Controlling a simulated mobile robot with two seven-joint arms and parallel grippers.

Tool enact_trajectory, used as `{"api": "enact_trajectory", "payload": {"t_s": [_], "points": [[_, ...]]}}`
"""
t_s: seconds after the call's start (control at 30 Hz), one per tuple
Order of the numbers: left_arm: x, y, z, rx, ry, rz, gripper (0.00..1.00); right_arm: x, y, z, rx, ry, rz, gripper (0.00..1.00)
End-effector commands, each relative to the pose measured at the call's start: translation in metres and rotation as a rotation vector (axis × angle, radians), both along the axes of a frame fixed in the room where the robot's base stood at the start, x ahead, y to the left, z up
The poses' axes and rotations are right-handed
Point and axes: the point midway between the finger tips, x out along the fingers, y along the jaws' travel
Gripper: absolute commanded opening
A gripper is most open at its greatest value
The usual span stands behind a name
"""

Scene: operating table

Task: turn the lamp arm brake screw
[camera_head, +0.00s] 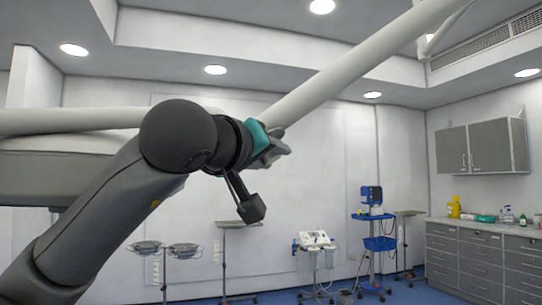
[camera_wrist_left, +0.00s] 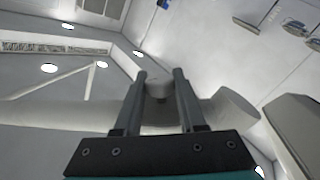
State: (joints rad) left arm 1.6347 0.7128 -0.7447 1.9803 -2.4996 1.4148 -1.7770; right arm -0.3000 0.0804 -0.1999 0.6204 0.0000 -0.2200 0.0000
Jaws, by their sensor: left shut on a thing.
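The white lamp arm (camera_head: 350,65) slants from the upper right down to my left gripper (camera_head: 276,149) in the head view. In the left wrist view the pale lamp arm (camera_wrist_left: 65,115) crosses behind my left gripper (camera_wrist_left: 159,74). A small round pale knob, which looks like the brake screw (camera_wrist_left: 157,87), sits between the two dark fingers. The left gripper is shut on it. In the head view the screw is hidden behind the gripper and wrist. My right gripper is in neither view.
Another white tube (camera_head: 70,120) runs level at the left, above a pale grey body (camera_head: 60,178). Small stands, a blue device (camera_head: 371,195) on a trolley and grey drawers (camera_head: 480,262) stand well behind. The air right of the gripper is free.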

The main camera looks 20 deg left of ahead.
Motion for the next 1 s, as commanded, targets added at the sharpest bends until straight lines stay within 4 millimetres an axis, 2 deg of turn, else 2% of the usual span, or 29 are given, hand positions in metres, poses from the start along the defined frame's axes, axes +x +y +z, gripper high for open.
{"api": "enact_trajectory", "payload": {"t_s": [0.03, 0.17, 0.63, 1.0], "points": [[0.0, 0.0, 0.0, 0.0, -0.001, 0.001, 0.14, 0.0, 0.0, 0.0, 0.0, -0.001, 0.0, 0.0], [0.0, 0.0, 0.0, 0.0, -0.001, 0.001, 0.0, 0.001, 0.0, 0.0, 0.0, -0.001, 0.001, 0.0], [0.0, 0.0, 0.003, 0.0, 0.025, 0.044, 0.0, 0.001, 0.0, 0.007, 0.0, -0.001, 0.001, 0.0], [-0.001, -0.001, 0.008, -0.002, 0.163, 0.273, 0.0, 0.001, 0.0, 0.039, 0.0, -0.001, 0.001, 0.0]]}}
